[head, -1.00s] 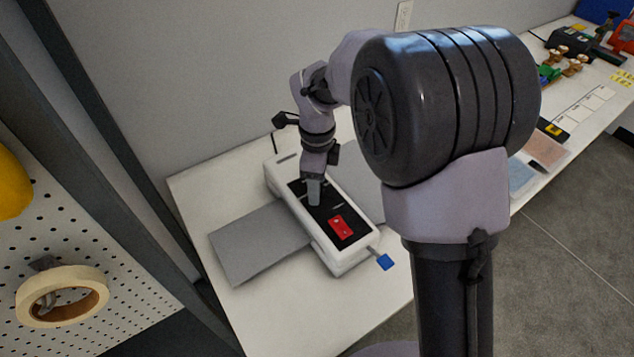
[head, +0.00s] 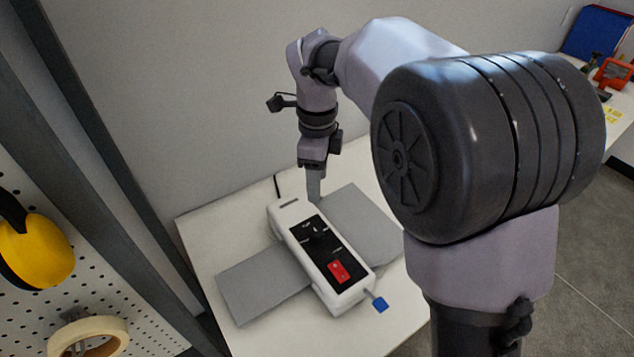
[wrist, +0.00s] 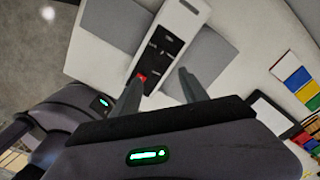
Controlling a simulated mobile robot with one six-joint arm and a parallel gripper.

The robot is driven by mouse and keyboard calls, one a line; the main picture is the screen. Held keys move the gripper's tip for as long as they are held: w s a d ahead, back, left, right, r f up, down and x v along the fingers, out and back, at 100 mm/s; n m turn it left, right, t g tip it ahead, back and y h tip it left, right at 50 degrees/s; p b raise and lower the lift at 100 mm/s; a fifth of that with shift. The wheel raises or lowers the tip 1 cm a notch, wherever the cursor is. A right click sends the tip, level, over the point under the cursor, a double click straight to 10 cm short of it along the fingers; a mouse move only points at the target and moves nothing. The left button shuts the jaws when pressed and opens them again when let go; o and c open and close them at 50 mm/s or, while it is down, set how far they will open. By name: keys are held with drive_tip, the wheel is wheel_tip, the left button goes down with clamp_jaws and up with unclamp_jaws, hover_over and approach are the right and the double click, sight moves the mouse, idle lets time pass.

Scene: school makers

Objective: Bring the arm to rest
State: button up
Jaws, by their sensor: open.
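My gripper (head: 314,186) points down above the far end of a white device on the table; in the head view only one finger shows clearly. The wrist view shows both fingers of my gripper (wrist: 160,92) apart, with nothing between them. The white device (head: 290,228) has a black panel with a dark knob (head: 318,232) and a red switch (head: 343,271). The red switch also shows in the wrist view (wrist: 141,77), near the left finger. My gripper looks clear of the device.
The device stands on a white table (head: 228,345) between grey flat plates (head: 262,283). A wall stands close behind. At left, a pegboard (head: 150,335) holds yellow earmuffs (head: 38,255) and a tape roll (head: 88,337).

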drive_tip(key=s+d+r+n+t+y, duration=0.1)
drive_tip(key=s+d+r+n+t, duration=0.1)
drive_tip(key=s+d+r+n, duration=0.4)
drive_tip(key=s+d+n+t, duration=0.2)
drive_tip(key=s+n, duration=0.3)
drive_tip(key=s, duration=0.3)
drive_tip(key=s+d+n+t+y, duration=0.1)
drive_tip(key=s+n, duration=0.3)
drive_tip(key=s, duration=0.5)
drive_tip(key=shift+d+f+n+t, duration=0.4)
drive_tip(key=shift+d+f, duration=0.05)
drive_tip(key=shift+d, duration=0.15)
